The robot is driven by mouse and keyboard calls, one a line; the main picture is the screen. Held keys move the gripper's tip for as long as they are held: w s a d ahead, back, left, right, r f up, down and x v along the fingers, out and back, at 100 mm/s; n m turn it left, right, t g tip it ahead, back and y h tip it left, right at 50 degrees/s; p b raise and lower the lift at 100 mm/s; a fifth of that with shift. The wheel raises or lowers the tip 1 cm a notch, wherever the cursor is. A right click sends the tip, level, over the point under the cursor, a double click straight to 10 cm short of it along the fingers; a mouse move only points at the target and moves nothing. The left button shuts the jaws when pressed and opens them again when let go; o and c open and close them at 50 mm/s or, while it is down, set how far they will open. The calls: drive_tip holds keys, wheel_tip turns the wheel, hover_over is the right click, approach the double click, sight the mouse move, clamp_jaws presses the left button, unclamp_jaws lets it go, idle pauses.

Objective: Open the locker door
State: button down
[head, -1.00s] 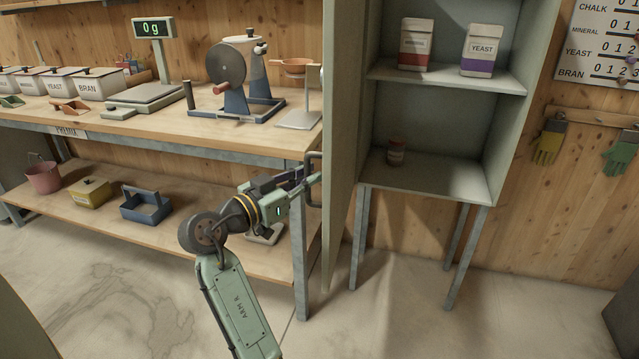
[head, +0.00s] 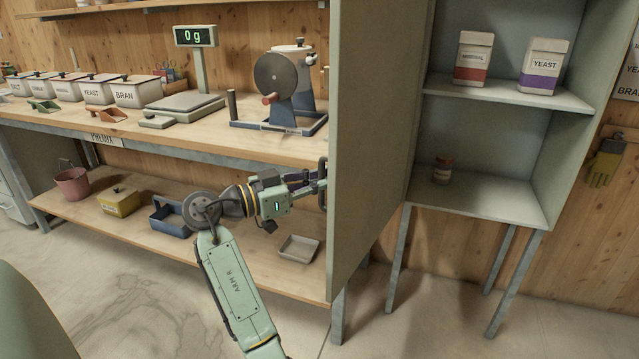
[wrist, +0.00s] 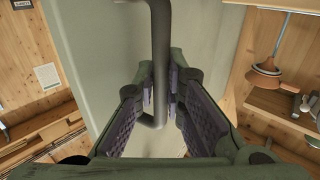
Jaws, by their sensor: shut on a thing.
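The locker door (head: 372,140) stands swung wide open on the left side of the locker (head: 480,205). Its dark bar handle (head: 322,183) is on the door's outer face. My gripper (head: 318,186) is shut on the handle from the left. In the wrist view the handle (wrist: 160,55) runs down between the two purple-padded fingers (wrist: 161,92), against the green door face (wrist: 100,45). The fingertips are partly hidden by the handle and door edge in the head view.
In the locker are a mineral bag (head: 472,58), a yeast bag (head: 543,66) and a small brown jar (head: 443,170). A workbench (head: 130,128) with a scale (head: 180,105) and a hand mill (head: 285,85) stands behind my arm. Its lower shelf holds a grey tray (head: 299,248).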

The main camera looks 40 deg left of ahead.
drive_tip(key=shift+w, duration=0.25)
drive_tip(key=c, duration=1.9)
unclamp_jaws()
drive_tip(key=shift+d, duration=0.1)
drive_tip(key=shift+o, duration=1.3)
drive_tip(key=shift+s, duration=0.1)
drive_tip(key=v, duration=1.2)
drive_tip(key=shift+a, duration=0.2)
